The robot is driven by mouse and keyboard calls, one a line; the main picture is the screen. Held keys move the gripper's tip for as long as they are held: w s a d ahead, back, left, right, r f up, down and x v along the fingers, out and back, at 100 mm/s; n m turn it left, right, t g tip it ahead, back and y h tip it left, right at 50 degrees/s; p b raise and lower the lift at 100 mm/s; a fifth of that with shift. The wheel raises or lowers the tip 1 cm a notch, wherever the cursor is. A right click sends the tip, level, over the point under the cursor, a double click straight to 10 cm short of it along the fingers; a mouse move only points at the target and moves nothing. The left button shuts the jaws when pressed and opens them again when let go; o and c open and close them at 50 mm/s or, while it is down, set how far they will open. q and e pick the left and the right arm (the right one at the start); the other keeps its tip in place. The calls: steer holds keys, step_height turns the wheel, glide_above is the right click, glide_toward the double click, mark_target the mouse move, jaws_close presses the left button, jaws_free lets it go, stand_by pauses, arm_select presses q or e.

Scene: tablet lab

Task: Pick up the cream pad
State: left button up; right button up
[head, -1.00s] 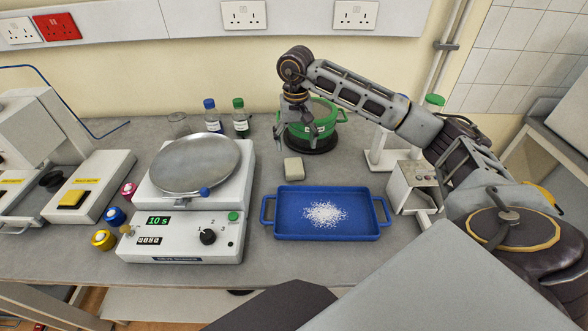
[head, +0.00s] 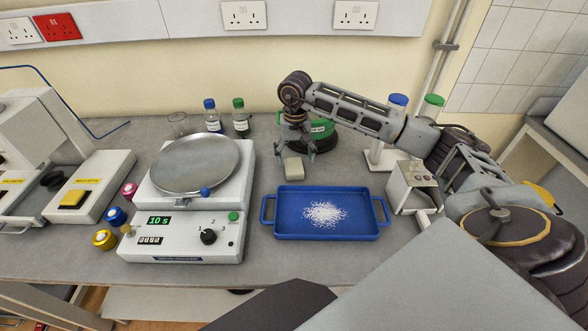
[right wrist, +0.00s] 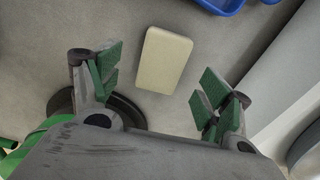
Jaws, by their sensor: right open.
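The cream pad (head: 294,169) is a small pale block lying on the grey bench, just behind the blue tray. In the right wrist view the pad (right wrist: 164,60) lies flat ahead of the jaws, in the gap between the fingertips. My right gripper (head: 296,153) hangs just above and behind the pad, pointing down. Its green-padded fingers (right wrist: 160,88) are wide apart with nothing between them. The gripper does not appear to touch the pad. My left gripper is not in view.
A blue tray (head: 286,227) with white granules stands in front of the pad. A green pot (head: 322,136) stands behind the gripper. A balance-like device with a round metal pan (head: 194,163) is at left, and a grey metal box (head: 409,182) at right.

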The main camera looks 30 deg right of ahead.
mark_target(294, 165)
steer(key=shift+w+a+f+p, duration=0.15)
steer(key=shift+f+p, duration=0.25)
steer(key=shift+f, duration=2.05)
steer(key=c, duration=0.9)
